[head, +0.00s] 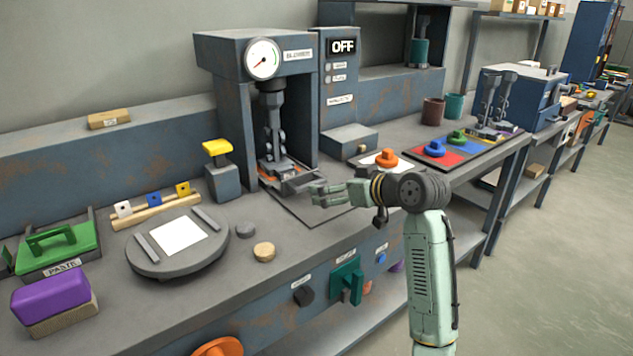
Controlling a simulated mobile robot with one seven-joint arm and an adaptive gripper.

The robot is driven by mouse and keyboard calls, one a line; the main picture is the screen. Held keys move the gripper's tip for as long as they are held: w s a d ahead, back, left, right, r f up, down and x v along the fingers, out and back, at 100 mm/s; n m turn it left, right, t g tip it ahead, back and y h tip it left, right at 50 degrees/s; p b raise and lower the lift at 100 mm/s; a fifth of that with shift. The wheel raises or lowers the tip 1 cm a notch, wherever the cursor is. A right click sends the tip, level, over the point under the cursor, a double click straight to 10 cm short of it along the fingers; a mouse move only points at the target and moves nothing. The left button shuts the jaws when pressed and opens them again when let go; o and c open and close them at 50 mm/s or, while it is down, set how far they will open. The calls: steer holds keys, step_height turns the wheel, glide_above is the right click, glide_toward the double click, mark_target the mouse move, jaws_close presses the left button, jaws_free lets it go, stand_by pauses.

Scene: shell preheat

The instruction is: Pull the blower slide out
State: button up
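The blower (226,70) is a dark blue-grey open-fronted cabinet with a round white gauge and a nozzle assembly hanging inside. The blower slide (291,180) is a low grey piece at the cabinet's base, with its front part showing at the opening. My gripper (315,193) is at the right of the slide's front end, low over the bench, with its fingers pointing left towards it. The fingers look parted, with nothing seen between them. I cannot tell whether they touch the slide's front.
A control box reading OFF (342,47) stands right of the blower. A yellow-topped button post (217,150) stands to its left. A round plate (179,243) and small pucks lie on the bench at left. An orange knob piece (387,158) lies behind my wrist. Bench space before the slide is clear.

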mark_target(311, 183)
steer(key=p+x, duration=0.1)
steer(key=x, duration=0.8)
steer(key=shift+a+p, duration=0.1)
steer(key=shift+p, duration=0.3)
steer(key=shift+c, duration=0.2)
steer(key=c, duration=1.6)
steer(key=shift+o, duration=0.2)
steer(key=s+d+b, duration=0.2)
steer(key=s+d, duration=0.9)
steer(key=s, duration=0.4)
steer(key=shift+s+d, duration=0.15)
steer(key=shift+s, duration=0.15)
steer(key=o, duration=1.6)
steer(key=shift+d+r, duration=0.1)
